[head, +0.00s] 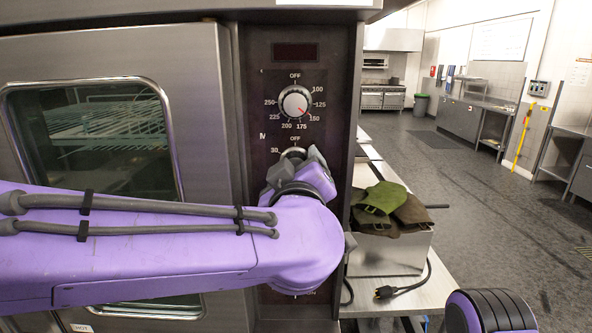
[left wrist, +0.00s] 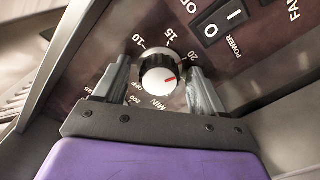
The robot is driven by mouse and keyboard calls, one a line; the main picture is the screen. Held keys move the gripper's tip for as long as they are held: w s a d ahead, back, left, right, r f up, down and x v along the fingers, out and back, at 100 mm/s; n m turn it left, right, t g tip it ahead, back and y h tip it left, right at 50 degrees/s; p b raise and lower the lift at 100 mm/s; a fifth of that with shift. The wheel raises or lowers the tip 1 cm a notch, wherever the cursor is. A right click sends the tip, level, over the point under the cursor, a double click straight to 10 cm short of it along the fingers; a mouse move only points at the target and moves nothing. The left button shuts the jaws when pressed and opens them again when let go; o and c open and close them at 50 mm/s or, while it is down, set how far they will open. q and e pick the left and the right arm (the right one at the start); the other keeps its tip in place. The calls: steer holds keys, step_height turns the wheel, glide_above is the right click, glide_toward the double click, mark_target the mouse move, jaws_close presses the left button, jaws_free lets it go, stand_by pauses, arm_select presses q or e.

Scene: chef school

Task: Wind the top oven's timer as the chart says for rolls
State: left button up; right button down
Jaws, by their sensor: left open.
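The timer knob (left wrist: 158,72) has a silver face, dark rim and red mark, on the oven's dark panel. In the left wrist view 10, 15 and 20 are readable around it; the red mark points right, toward the right finger, and the number there is hidden. My left gripper (left wrist: 158,88) is open, one finger on each side of the knob, with small gaps showing. In the head view the gripper (head: 296,168) covers most of the timer knob (head: 293,152); OFF and 30 show beside it. My right gripper is out of view. No readable chart shows.
The temperature knob (head: 294,103) sits just above, its red mark near 150. The oven door (head: 205,70) is at the left. A power switch (left wrist: 222,18) is near the gripper in the wrist view. Oven mitts (head: 385,200) lie in a metal box (head: 400,255) at the right.

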arm_select(q)
steer(key=s+b, duration=0.3)
steer(key=s, duration=0.7)
steer(key=shift+s+b, duration=0.3)
